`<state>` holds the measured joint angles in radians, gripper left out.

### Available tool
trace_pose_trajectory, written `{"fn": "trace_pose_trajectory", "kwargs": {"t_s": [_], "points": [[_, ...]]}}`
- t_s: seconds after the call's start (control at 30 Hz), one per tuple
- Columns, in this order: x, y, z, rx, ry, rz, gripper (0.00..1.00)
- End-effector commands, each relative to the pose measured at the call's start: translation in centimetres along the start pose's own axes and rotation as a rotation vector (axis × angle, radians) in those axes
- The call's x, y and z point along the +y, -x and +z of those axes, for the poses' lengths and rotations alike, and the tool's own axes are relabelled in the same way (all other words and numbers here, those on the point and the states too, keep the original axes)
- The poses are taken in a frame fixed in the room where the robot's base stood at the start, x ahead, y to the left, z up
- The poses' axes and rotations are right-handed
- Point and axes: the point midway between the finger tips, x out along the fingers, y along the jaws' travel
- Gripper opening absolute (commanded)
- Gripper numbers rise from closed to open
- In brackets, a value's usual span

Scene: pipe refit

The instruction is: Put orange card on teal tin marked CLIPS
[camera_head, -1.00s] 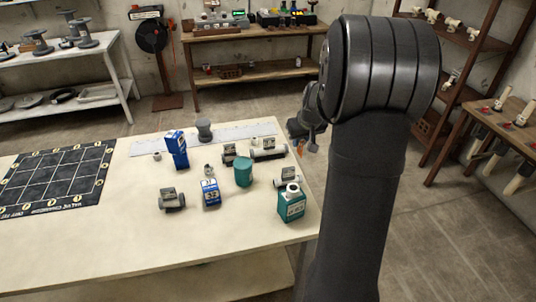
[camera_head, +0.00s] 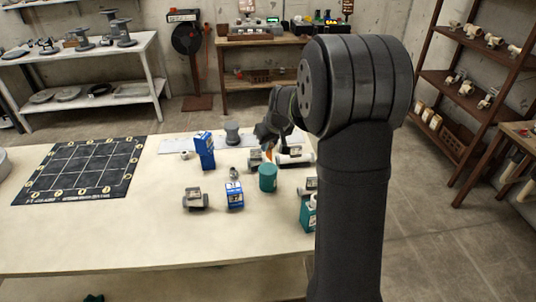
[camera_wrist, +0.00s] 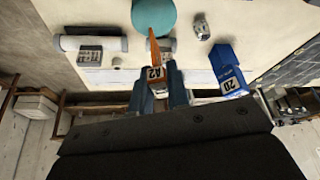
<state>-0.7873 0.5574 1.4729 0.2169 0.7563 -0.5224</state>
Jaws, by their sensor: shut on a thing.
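The orange card (camera_wrist: 154,54) is upright between my gripper's fingers in the wrist view, with a white label that seems to read A2. In the head view only a small orange bit (camera_head: 269,155) of it shows below my gripper (camera_head: 268,146). My gripper (camera_wrist: 160,88) is shut on the card. A round teal tin (camera_head: 268,178) stands just in front of it; it also shows in the wrist view (camera_wrist: 153,14), beyond the card's end. A teal box (camera_head: 306,214) with a white label is partly behind my arm. No CLIPS marking is readable on either.
A blue box (camera_head: 205,150) stands left of my gripper, with a blue-and-white box (camera_head: 235,196) and a grey fitting (camera_head: 195,198) nearer. A grey spool (camera_head: 232,133) is behind. A dark gridded mat (camera_head: 82,170) lies left. The table's front (camera_head: 130,245) is clear.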

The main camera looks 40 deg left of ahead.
Motion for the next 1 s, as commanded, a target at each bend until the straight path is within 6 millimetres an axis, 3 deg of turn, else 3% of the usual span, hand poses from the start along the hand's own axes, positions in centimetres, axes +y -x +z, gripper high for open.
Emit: {"fn": "trace_pose_trajectory", "kwargs": {"t_s": [0.4, 0.77, 0.8, 0.87, 0.9, 1.0], "points": [[-0.2, -4.0, 1.4, 0.0, -0.001, 0.0, 0.0], [-0.2, -4.3, 1.5, 0.001, -0.001, 0.001, 0.0], [-0.2, -4.3, 1.5, 0.002, -0.001, 0.001, 0.21], [-0.2, -4.3, 1.5, 0.002, -0.001, 0.001, 0.33], [-0.2, -4.3, 1.5, 0.002, -0.001, 0.001, 0.37], [-0.2, -4.3, 1.5, 0.002, -0.001, 0.001, 0.37]]}}
